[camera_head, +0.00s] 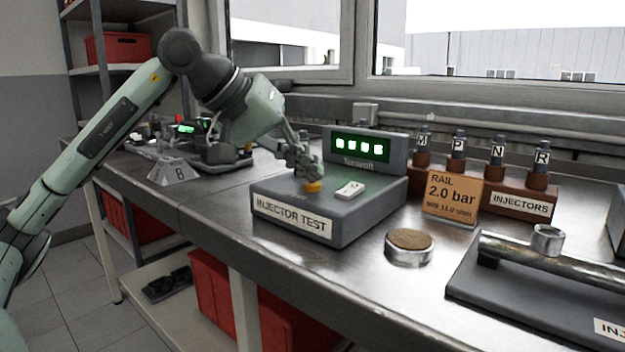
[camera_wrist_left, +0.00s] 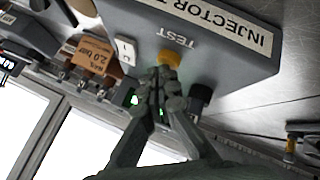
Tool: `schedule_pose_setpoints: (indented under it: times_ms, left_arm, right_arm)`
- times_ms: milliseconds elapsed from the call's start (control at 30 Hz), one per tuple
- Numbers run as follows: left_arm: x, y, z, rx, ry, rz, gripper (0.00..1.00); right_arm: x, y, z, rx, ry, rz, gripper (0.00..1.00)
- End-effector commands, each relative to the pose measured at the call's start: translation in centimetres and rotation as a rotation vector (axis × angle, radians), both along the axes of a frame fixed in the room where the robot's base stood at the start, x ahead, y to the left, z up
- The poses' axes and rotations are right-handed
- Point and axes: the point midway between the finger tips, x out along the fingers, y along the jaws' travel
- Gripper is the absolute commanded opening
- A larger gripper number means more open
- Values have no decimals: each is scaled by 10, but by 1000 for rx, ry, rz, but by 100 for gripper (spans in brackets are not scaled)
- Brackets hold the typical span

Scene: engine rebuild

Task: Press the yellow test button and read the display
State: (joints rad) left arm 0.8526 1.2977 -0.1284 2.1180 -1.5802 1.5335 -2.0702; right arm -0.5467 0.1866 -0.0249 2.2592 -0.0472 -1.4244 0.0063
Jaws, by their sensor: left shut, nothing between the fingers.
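The grey injector test box (camera_head: 338,220) stands on the metal bench, with a yellow button (camera_head: 313,187) on its top. The button also shows in the wrist view (camera_wrist_left: 169,58), beside the word TEST. My left gripper (camera_head: 311,174) is shut and empty, its fingertips right at the button; I cannot tell whether they touch it or whether it is pressed. The display (camera_head: 358,147) at the back of the box is lit green with several characters, too blurred to read surely. My right gripper is not in view.
A white switch (camera_head: 350,190) sits right of the button. An orange rail card (camera_head: 452,197), an injector rack (camera_head: 520,202) and a round tin (camera_head: 409,246) stand to the right. A sign marked 8 (camera_head: 175,172) stands left.

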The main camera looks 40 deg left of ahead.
Motion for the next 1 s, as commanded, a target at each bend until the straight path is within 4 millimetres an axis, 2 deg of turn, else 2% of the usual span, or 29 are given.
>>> schedule_pose_setpoints:
  times_ms: [133,567,1000]
  left_arm:
    - [0,0,12,0,-1,1,0]
    - [0,0,14,0,-2,1,0]
    - [0,0,57,0,-1,2,0]
  right_arm:
    - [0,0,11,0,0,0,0]
    - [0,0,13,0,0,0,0]
    - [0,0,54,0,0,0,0]
